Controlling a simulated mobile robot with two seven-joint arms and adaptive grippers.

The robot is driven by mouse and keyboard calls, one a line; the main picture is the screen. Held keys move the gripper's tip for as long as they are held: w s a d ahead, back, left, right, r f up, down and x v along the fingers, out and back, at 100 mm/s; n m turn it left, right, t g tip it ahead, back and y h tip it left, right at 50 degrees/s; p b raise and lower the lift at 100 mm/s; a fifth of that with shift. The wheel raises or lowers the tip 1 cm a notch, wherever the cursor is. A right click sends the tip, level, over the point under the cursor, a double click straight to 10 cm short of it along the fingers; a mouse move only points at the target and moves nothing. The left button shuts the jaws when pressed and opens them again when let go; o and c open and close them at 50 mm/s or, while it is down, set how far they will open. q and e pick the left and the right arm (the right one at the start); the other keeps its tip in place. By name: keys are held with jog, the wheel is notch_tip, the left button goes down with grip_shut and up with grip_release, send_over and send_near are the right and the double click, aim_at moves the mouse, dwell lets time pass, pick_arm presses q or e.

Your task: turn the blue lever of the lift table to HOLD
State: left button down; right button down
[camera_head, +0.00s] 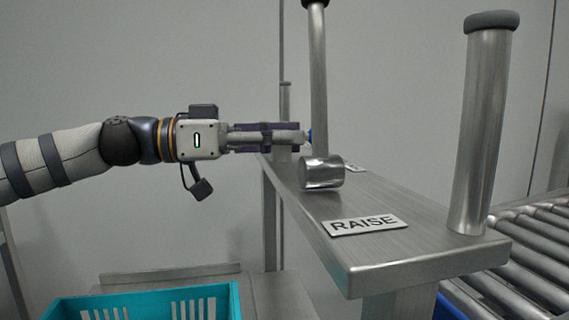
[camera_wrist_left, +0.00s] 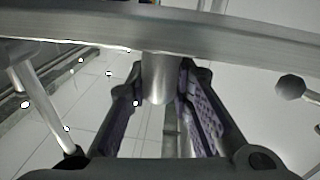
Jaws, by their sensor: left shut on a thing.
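The lift table (camera_head: 420,246) is a brushed-metal bench top running away from me in the head view. In the left wrist view the two fingers (camera_wrist_left: 158,95) stand either side of a grey rounded metal piece (camera_wrist_left: 158,80). The RAISE plate (camera_head: 365,224) lies on the near part of the top. A farther plate (camera_head: 354,168) is mostly hidden, its word unreadable.
A shiny metal cylinder (camera_head: 321,173) lies on the table just nearer than my gripper. Upright posts stand at the right (camera_head: 482,130) and behind the gripper (camera_head: 318,80). A teal crate (camera_head: 140,300) is below left, a roller conveyor (camera_head: 530,250) at right.

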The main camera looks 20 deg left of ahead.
pick_arm(q)
jog(key=m+g+h+b, duration=0.1)
jog(key=g, duration=0.2)
jog(key=shift+f+m, duration=0.1)
jog(key=shift+m, duration=0.3)
jog(key=m+g, duration=0.1)
jog(key=g+h, duration=0.1)
jog(key=shift+r+m+g, duration=0.2)
jog(key=shift+m+g, duration=0.1)
jog(key=shift+m, duration=0.1)
jog(key=m+g+p, duration=0.2)
jog(key=g, duration=0.1)
jog(key=shift+s+d+r, duration=0.1)
jog(key=shift+r, duration=0.05)
jog(key=shift+m+g+p, duration=0.9)
jog(key=shift+g, duration=0.5)
pick_arm(e)
jog(key=shift+w+r, duration=0.3)
jog(key=shift+r, duration=0.55)
pick_arm(q)
jog(key=shift+f, duration=0.2)
jog(key=c, duration=1.7)
grip_release()
jog(key=shift+f, duration=0.1)
